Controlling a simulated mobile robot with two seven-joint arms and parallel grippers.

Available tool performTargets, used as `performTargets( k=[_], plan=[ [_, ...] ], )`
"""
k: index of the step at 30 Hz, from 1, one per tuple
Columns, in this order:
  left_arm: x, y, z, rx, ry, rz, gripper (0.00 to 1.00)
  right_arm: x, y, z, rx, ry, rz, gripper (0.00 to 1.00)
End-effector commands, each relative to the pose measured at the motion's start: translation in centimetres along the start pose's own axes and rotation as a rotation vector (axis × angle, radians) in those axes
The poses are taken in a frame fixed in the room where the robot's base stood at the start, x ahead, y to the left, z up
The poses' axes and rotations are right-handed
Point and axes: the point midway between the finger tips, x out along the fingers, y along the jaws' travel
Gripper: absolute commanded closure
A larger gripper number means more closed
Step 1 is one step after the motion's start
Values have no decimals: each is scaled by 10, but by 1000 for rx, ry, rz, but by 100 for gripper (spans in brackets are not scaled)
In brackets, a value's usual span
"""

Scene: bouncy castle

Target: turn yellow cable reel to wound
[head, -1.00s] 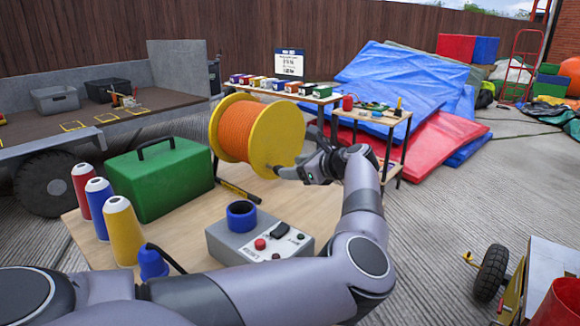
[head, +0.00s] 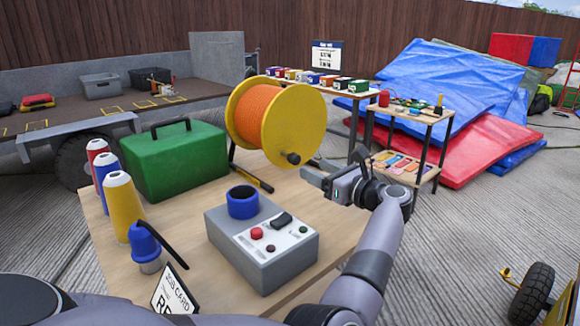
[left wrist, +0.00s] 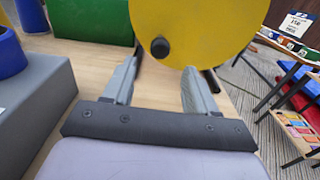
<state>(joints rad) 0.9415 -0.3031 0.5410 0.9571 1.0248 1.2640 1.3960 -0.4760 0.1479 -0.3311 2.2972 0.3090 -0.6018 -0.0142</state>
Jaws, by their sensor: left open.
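The yellow cable reel (head: 304,122) stands upright on its stand at the far right of the wooden table, with orange cable (head: 257,112) around its drum. A black crank knob (head: 293,158) sticks out from the lower part of its near yellow flange. My left gripper (head: 318,172) is open and empty, just right of and below the knob, apart from it. In the left wrist view the yellow flange (left wrist: 200,28) fills the top, and the knob (left wrist: 160,47) shows beyond and between the two spread fingers (left wrist: 158,85). My right gripper is not in view.
A grey control box (head: 262,245) with a blue ring on top stands on the table (head: 200,220). A green case (head: 172,160), cone spools (head: 122,205) and a blue-topped item (head: 145,245) stand left. A shelf rack (head: 420,130) is beyond the gripper.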

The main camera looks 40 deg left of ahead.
Motion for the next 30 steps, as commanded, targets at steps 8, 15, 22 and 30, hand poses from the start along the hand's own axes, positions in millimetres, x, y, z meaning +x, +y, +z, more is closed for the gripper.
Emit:
performTargets(
  k=[8,15,22,30],
  plan=[
    [17,0,-2,8,-14,-4,43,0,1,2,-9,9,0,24],
    [53,-1,-2,8,-13,-6,43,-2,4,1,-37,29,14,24],
    [66,-1,-1,7,-11,-8,43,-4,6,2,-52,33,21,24],
    [66,-1,-1,7,-11,-8,62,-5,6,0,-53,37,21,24]
  ],
)
